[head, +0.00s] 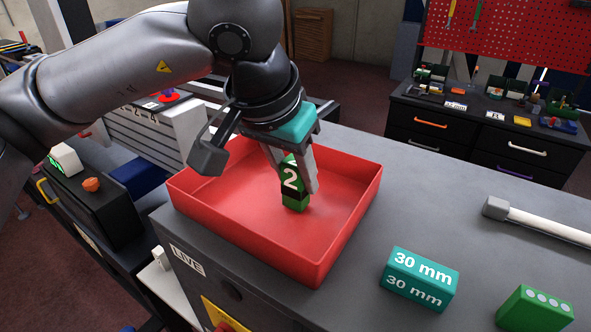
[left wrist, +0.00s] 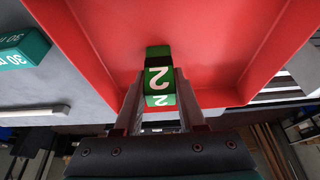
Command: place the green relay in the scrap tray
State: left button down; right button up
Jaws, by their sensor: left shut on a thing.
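My left gripper (head: 292,180) reaches down over the tray and is shut on the relay, one finger on each side. In the left wrist view the relay (left wrist: 158,82) shows between the fingers (left wrist: 158,100), with the red tray floor (left wrist: 215,50) close behind it. I cannot tell whether its lower end touches the floor. My right gripper is not in view.
A teal block marked 30 mm (head: 419,279) and a green block with pale round dots (head: 535,309) stand right of the tray. A white bar (head: 540,221) lies at the right. Bare table (head: 420,200) lies between. A tool bench (head: 480,135) stands behind.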

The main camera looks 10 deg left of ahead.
pick_arm(q)
jog(key=shift+f, duration=0.1)
jog(key=c, duration=1)
grip_release()
jog(key=o, duration=0.5)
jog(key=shift+r, duration=0.4)
jog(key=v, duration=1.1)
jog(key=shift+r, duration=0.25)
jog(key=shift+s, duration=0.1)
